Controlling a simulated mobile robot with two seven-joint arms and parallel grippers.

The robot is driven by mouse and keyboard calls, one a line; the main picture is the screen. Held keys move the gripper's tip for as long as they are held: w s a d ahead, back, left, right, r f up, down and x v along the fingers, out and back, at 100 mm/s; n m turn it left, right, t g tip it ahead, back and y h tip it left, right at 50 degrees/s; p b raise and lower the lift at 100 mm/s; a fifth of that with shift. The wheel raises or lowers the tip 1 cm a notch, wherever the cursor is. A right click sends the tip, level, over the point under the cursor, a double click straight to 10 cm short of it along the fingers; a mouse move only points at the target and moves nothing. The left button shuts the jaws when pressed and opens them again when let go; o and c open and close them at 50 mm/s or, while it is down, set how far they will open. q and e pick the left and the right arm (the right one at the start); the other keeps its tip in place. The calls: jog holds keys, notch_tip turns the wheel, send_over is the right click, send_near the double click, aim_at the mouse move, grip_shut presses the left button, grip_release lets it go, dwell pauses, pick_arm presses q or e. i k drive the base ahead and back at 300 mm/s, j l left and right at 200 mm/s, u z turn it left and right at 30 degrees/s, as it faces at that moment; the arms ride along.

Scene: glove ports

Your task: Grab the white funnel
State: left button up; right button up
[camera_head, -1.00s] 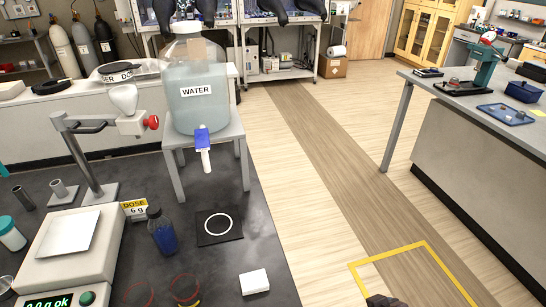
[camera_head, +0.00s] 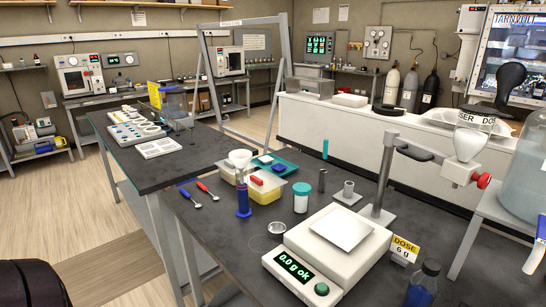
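A white funnel (camera_head: 240,158) shows near the middle of the head view, mouth up, at the left part of the dark bench. It stands above or just behind a slim blue cylinder (camera_head: 243,200), beside the yellow tubs; I cannot tell what holds it. Its lower part is partly hidden. A dark rounded shape at the lower left corner seems to be part of my own arm. No gripper fingers show in this view.
A blue bottle (camera_head: 422,284) is at the front right. Open floor lies left of the bench (camera_head: 152,180).

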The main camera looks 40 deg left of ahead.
aim_at(241, 168)
jog(key=j+u, duration=0.25)
jog(key=u, duration=0.15)
jog(key=k+j+u, duration=0.1)
jog(key=j+u, duration=0.3)
jog(key=l+u, duration=0.2)
jog(key=u, duration=0.4)
jog(key=i+j, duration=0.2)
jog(key=i+j+z, duration=0.15)
jog(key=j, duration=0.25)
jog(key=i+j, duration=0.15)
jog(key=j, duration=0.2)
jog(key=i+j+z, duration=0.1)
jog(key=j, duration=0.25)
jog(key=i+j+z, duration=0.1)
jog(key=j, duration=0.25)
jog(key=i, duration=0.1)
